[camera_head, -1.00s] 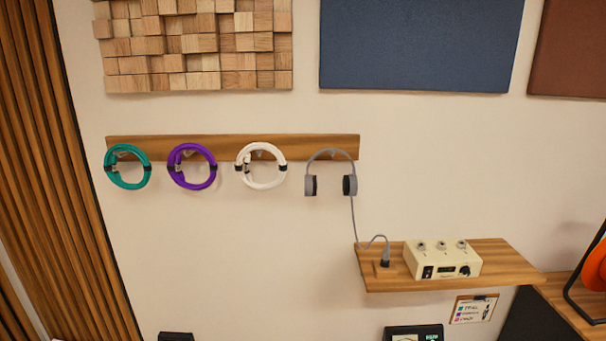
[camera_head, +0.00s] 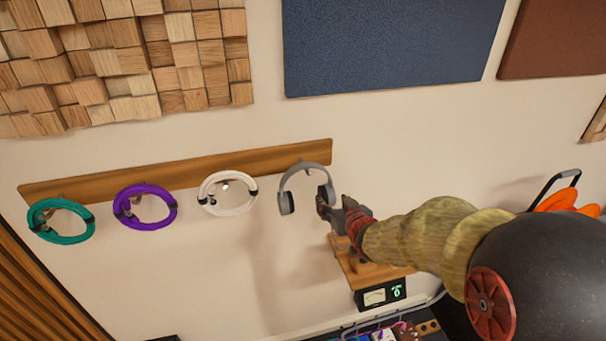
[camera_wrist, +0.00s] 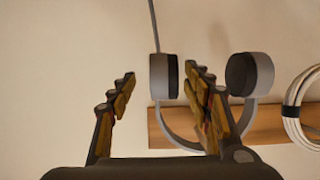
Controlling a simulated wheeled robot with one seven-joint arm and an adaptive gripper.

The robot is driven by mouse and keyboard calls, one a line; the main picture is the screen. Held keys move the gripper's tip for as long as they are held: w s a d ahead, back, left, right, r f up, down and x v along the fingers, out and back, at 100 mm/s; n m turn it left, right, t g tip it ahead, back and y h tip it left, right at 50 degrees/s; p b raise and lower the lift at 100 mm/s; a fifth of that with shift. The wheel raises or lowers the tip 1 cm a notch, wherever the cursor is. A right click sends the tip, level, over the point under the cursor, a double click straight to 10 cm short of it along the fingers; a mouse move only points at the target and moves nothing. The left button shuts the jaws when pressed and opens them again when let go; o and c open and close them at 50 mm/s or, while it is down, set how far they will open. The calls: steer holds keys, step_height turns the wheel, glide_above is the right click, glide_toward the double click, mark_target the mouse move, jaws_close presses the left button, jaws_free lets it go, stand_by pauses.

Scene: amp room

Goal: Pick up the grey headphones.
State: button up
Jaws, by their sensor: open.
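The grey headphones (camera_head: 286,203) hang at the right end of the wooden wall rail, headband up and ear cups down. My gripper (camera_head: 330,205) is open and empty, at the cup on the right in the head view and partly covering it. In the wrist view the headphones (camera_wrist: 161,78) appear upside down. There, one cup shows in the gap of my gripper (camera_wrist: 160,74), closer to the right finger. The other cup lies beyond the right finger, which crosses in front of the headband. A thin cable runs up from the cup in the gap. Contact cannot be told.
The rail (camera_head: 165,173) also holds a white (camera_head: 228,208), a purple (camera_head: 158,218) and a teal cable coil (camera_head: 75,233). The white coil is closest to the headphones. A wooden shelf (camera_head: 378,274) is below, largely hidden by my arm. Blue (camera_head: 390,45) and brown panels hang above.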

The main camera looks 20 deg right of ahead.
steer(key=shift+w, duration=0.65)
steer(key=shift+x, duration=1.1)
steer(key=w, duration=0.3)
steer(key=w+f+p, duration=0.1)
steer(key=w, duration=0.1)
steer(key=shift+w+a, duration=0.25)
steer(key=c, duration=0.3)
jaws_close()
